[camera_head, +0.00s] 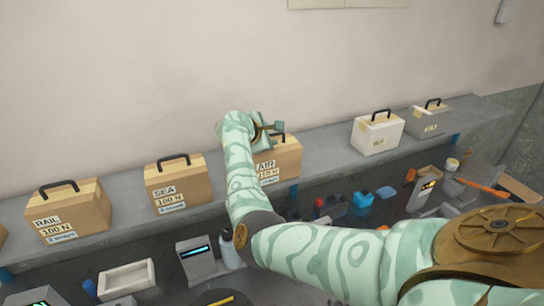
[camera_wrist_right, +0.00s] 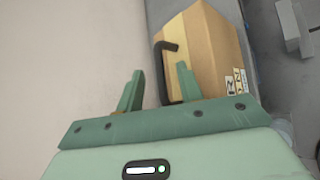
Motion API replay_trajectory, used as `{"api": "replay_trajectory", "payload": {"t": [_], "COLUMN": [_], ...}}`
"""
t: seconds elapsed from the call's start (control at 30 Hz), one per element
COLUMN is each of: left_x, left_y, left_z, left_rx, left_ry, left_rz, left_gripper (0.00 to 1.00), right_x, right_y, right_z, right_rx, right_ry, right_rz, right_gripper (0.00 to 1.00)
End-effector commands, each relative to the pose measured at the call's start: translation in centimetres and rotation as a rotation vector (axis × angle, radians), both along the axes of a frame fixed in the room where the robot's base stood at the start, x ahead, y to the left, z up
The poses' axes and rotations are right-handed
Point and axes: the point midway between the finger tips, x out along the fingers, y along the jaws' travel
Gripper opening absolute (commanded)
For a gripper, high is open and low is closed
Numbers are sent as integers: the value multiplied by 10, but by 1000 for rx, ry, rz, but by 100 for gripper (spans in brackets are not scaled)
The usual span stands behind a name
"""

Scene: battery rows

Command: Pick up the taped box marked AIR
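The AIR box (camera_head: 287,161) is a tan cardboard box with a dark handle and a label reading AIR on its front. It stands on the grey shelf, partly hidden by my right arm. My right gripper (camera_head: 273,128) is at the top of this box, by its handle. In the right wrist view the right gripper (camera_wrist_right: 160,85) is open, its fingers apart. The dark handle (camera_wrist_right: 166,70) shows between them, closer to the right finger, with the box (camera_wrist_right: 212,45) beyond. I cannot tell whether a finger touches the handle. My left gripper is not in view.
On the same shelf (camera_head: 325,158) stand the SEA box (camera_head: 190,178) and RAIL box (camera_head: 88,213) to the left, and a white case (camera_head: 377,134) and grey case (camera_head: 430,119) to the right. A wall rises behind. The surface below is cluttered with tools and containers.

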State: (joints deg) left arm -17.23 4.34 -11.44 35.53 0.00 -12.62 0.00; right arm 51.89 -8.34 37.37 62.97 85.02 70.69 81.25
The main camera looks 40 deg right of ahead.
Motion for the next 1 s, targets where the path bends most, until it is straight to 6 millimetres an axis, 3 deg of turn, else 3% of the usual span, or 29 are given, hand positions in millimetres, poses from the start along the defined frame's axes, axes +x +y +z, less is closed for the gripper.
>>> {"api": "replay_trajectory", "payload": {"t": [0.27, 0.4, 1.0], "left_x": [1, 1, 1], "left_y": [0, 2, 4], "left_z": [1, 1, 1], "left_rx": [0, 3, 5], "left_ry": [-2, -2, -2], "left_rz": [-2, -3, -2], "left_gripper": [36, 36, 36], "right_x": [2, 1, 1], "right_y": [-4, -3, -4], "right_z": [-4, -4, -4], "right_rx": [1, 1, -4], "right_ry": [0, 0, 5], "right_rz": [1, 1, 2], "right_gripper": [37, 0, 0]}}
